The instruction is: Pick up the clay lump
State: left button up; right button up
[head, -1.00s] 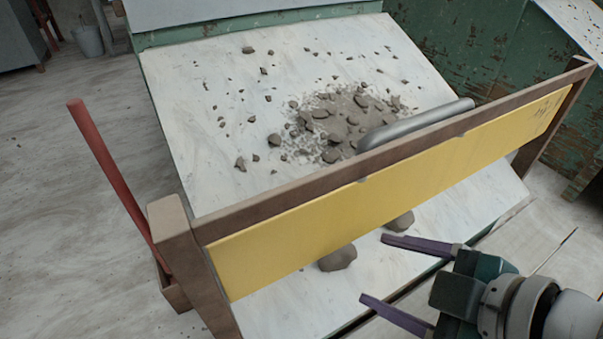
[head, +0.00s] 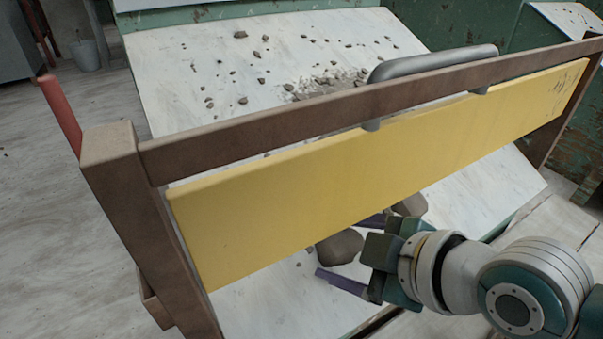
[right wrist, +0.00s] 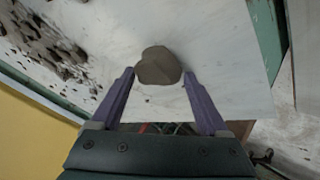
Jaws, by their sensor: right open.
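A brown-grey rounded clay lump (head: 340,247) lies on the pale board, just below the yellow panel. A second lump (head: 410,205) lies further right, partly hidden by my gripper and the panel. My right gripper (head: 337,249) is open, its purple fingers pointing left, one on each side of the nearer lump. In the right wrist view a lump (right wrist: 158,68) sits between and slightly beyond the fingertips (right wrist: 159,76). A small gap shows at the right fingertip; whether the left one touches is unclear. My left gripper is not in view.
The yellow panel (head: 370,170) hangs from a brown wooden frame (head: 300,112) with a grey handle (head: 430,62), close above the lumps. Scattered clay crumbs (head: 320,85) lie on the board (head: 180,60) behind it. A red pole (head: 60,115) stands at left.

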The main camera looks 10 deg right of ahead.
jog(key=shift+c, duration=0.5)
jog(key=c, duration=1)
jog(key=shift+c, duration=0.2)
